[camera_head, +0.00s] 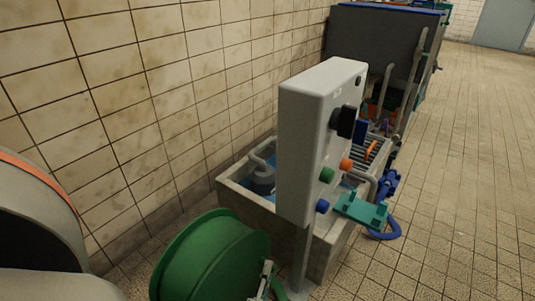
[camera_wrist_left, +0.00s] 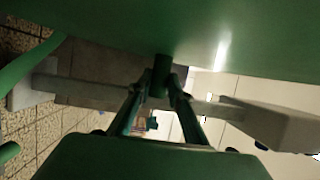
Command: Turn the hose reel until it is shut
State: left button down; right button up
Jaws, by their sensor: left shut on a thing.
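The green hose reel (camera_head: 205,262) stands at the bottom of the head view, cut off by the lower edge. Its green surface (camera_wrist_left: 200,25) fills the top of the left wrist view. My left gripper (camera_wrist_left: 159,88) has its two green fingers closed on a short dark green peg, the reel's handle (camera_wrist_left: 162,68), which stands out from the reel. In the head view the grip is mostly hidden at the bottom, by the reel's right side. My right gripper is not in view.
A tiled wall (camera_head: 150,100) lies left. The floor (camera_head: 470,180) at right is clear.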

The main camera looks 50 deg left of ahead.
pick_arm(q)
jog(key=shift+w+a+r+t, duration=0.1)
jog(key=shift+r+t, duration=0.2)
jog(key=shift+r, duration=0.1)
jog(key=shift+r, duration=0.1)
jog(key=c, duration=1.8)
grip_release()
jog(key=shift+c, duration=0.2)
notch_tip(320, 180, up, 10)
